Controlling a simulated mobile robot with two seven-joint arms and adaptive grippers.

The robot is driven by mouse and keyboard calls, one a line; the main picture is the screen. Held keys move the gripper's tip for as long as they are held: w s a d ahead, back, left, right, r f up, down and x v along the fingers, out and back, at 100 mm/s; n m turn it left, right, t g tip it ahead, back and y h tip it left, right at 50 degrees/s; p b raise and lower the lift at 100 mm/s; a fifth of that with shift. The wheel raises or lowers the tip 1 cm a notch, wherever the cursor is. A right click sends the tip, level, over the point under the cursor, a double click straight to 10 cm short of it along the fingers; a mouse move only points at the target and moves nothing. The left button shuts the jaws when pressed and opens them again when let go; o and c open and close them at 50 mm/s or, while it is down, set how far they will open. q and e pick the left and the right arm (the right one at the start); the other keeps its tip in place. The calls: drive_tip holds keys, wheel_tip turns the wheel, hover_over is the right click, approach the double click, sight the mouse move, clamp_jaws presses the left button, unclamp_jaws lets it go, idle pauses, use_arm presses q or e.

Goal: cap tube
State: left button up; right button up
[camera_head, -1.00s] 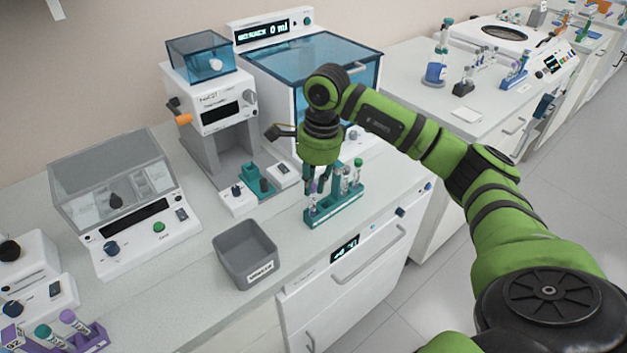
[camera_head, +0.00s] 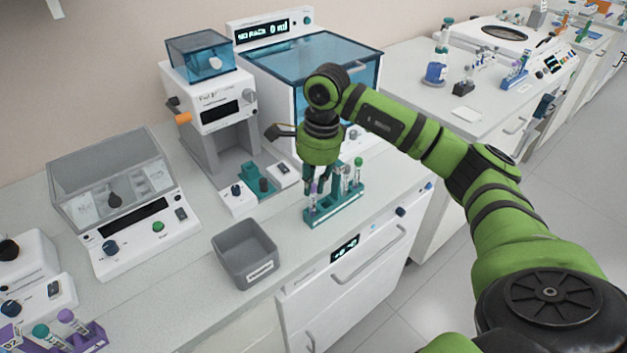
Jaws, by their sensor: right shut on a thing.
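A teal rack (camera_head: 335,211) stands on the bench near its front edge, with several capped tubes upright in it. One tube with a green cap (camera_head: 358,170) is at its right end, and one with a purple cap (camera_head: 313,188) is at its left. My right gripper (camera_head: 321,188) points down over the rack's left and middle part. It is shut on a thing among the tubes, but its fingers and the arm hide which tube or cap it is. My left gripper is out of view.
A grey bin (camera_head: 246,256) stands left of the rack. Behind are a white machine with an orange lever (camera_head: 212,110) and a machine with a blue lid (camera_head: 318,65). A purple rack (camera_head: 88,340) with capped tubes is at lower left. Bare bench lies between bin and rack.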

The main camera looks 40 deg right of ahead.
drive_tip(key=shift+f, duration=0.2)
drive_tip(key=o, duration=0.8)
drive_tip(key=shift+c, duration=0.2)
drive_tip(key=shift+r, duration=0.1)
wheel_tip(320, 180, up, 12)
drive_tip(key=d, duration=0.1)
drive_tip(key=shift+s, duration=0.35)
idle(0.3)
